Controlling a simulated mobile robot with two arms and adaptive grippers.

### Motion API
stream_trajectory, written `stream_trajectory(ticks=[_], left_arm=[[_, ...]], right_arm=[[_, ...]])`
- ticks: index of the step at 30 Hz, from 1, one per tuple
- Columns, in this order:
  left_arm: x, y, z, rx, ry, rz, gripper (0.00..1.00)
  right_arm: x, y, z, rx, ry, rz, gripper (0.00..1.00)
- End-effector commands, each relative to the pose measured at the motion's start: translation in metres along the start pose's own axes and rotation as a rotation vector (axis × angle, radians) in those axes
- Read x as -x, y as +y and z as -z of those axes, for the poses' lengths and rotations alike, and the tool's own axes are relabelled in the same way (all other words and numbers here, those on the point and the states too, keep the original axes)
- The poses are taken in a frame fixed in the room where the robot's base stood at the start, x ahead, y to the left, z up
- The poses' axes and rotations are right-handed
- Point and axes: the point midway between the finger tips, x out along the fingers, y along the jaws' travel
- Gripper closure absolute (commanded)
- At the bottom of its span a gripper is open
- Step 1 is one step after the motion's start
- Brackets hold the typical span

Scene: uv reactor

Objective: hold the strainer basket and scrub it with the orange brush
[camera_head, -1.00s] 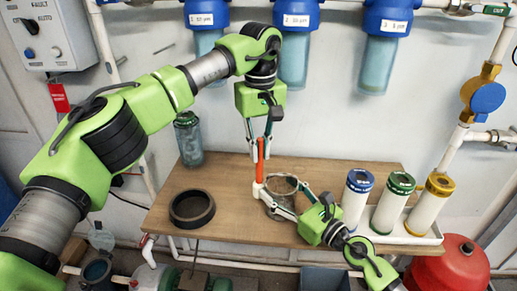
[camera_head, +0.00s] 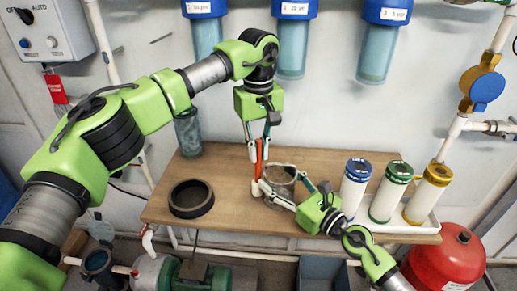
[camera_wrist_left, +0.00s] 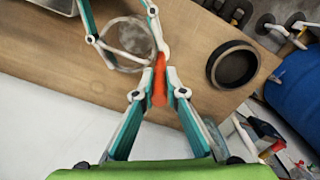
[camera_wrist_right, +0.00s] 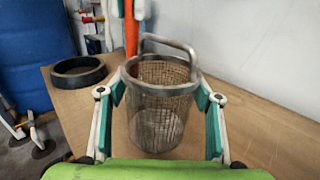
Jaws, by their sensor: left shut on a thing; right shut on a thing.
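The strainer basket (camera_wrist_right: 155,110) is a metal mesh cylinder with a rim and a bent handle, upright on the wooden table. It also shows in the head view (camera_head: 283,174). My right gripper (camera_wrist_right: 160,88) is shut around its upper part, one finger on each side. My left gripper (camera_head: 258,157) points down and is shut on the orange brush (camera_wrist_left: 159,80), which is upright. The brush (camera_wrist_right: 131,28) is at the far side of the basket's rim in the right wrist view. Its lower end is beside the basket; I cannot tell whether they touch.
A black ring (camera_head: 191,198) lies on the table (camera_head: 235,215) at the left. Three filter cartridges with blue (camera_head: 355,184), green (camera_head: 391,191) and yellow (camera_head: 428,194) caps stand in a white tray (camera_head: 433,225) at the right. A clear canister (camera_head: 188,134) stands behind at the left.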

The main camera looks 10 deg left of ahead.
Motion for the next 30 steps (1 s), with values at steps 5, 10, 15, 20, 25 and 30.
stream_trajectory(ticks=[5,10,15,20,25,30], left_arm=[[0.001,-0.003,0.002,0.0,0.001,-0.001,1.0],[0.005,-0.003,0.003,0.0,0.001,-0.001,1.0],[0.017,-0.003,0.003,-0.001,0.002,-0.002,1.0],[0.028,-0.003,0.002,0.0,0.001,-0.001,1.0],[0.035,-0.003,0.002,0.0,0.001,-0.001,1.0],[0.035,-0.004,0.002,0.0,0.001,0.0,1.0]], right_arm=[[0.0,0.001,0.0,-0.001,0.0,-0.002,0.65],[0.0,0.001,0.0,-0.001,0.0,-0.002,0.65],[0.0,0.001,0.0,-0.001,0.0,-0.001,0.65],[0.0,0.0,0.0,-0.001,0.001,-0.001,0.65],[0.0,0.0,0.0,0.0,0.0,0.0,0.65],[0.0,0.0,0.0,0.0,0.0,0.0,0.65]])
